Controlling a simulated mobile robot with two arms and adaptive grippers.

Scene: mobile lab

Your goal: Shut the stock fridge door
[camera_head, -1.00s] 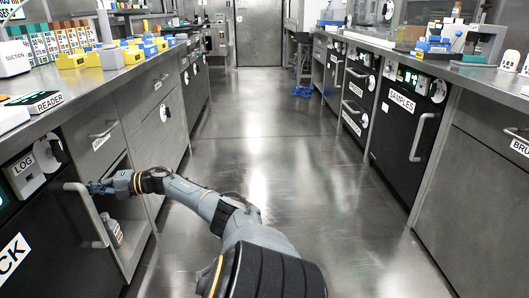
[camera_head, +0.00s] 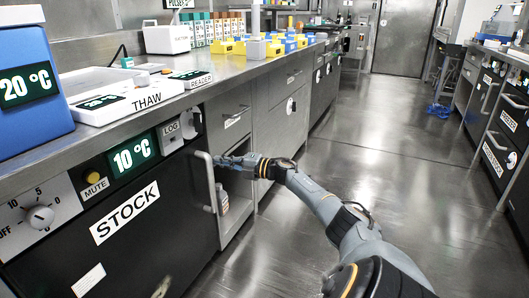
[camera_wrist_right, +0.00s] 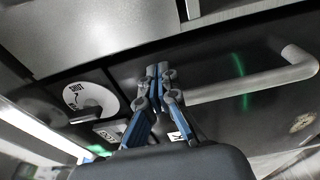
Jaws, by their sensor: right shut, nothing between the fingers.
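The stock fridge (camera_head: 70,190) is at the lower left of the head view, with a dark door (camera_head: 150,235) labelled STOCK. The door looks about flush with the control panel above it, and I see no clear gap. Its upright pale handle (camera_head: 206,182) is at the door's right side; a handle bar also shows in the wrist view (camera_wrist_right: 255,80). My right gripper (camera_head: 222,161) is shut and empty, its fingertips beside the upper end of the handle. In the wrist view its closed fingertips (camera_wrist_right: 158,74) are in front of the dark front. I cannot tell whether they touch. My left gripper is out of view.
A steel counter (camera_head: 215,88) above the fridge carries a blue device (camera_head: 30,75), a THAW plate (camera_head: 125,105) and racks. Beside the fridge is an open compartment (camera_head: 238,190) with a bottle (camera_head: 222,200).

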